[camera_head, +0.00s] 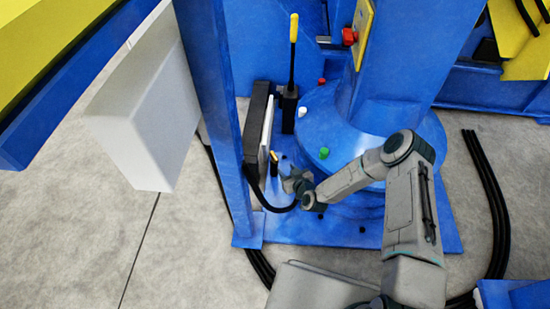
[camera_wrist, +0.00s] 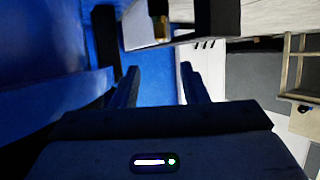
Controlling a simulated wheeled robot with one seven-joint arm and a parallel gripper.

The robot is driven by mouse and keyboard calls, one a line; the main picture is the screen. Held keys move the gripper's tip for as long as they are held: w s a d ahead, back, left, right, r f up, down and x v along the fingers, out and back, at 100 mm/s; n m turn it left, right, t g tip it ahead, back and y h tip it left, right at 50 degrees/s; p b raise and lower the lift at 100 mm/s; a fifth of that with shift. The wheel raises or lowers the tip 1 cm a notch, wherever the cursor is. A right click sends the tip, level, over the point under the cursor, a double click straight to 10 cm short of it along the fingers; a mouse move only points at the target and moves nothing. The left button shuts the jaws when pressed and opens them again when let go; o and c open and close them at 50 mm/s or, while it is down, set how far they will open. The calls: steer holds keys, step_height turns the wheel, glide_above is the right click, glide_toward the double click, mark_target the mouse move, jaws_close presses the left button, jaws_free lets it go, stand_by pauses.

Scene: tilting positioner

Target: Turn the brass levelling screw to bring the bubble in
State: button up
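In the wrist view a small brass piece (camera_wrist: 160,28), which looks like the levelling screw, stands at the top centre with a dark part above it. It sits at a pale block (camera_wrist: 140,30) beside a dark bracket. My gripper (camera_wrist: 160,75) has its two fingers apart with nothing between them, and the brass piece lies beyond the fingertips. In the head view my gripper (camera_head: 288,182) is low beside the blue column base, close to a small yellow-and-black part (camera_head: 274,158); I cannot tell whether they touch. No bubble can be made out in either view.
A blue post (camera_head: 215,110) and a large white panel (camera_head: 145,115) stand left of my arm. A yellow-tipped lever (camera_head: 292,55) rises behind. Green (camera_head: 324,153) and white (camera_head: 303,112) buttons sit on the blue base. Black cables (camera_head: 495,200) lie on the floor at right.

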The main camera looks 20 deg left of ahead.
mark_target(275, 157)
steer(key=b+x, duration=0.6)
steer(key=x, duration=0.6)
steer(key=shift+w+a+f, duration=0.1)
steer(key=shift+a+f, duration=0.1)
steer(key=shift+f, duration=0.05)
steer(key=shift+w+a+f, duration=0.1)
steer(key=shift+w+a, duration=0.3)
jaws_close()
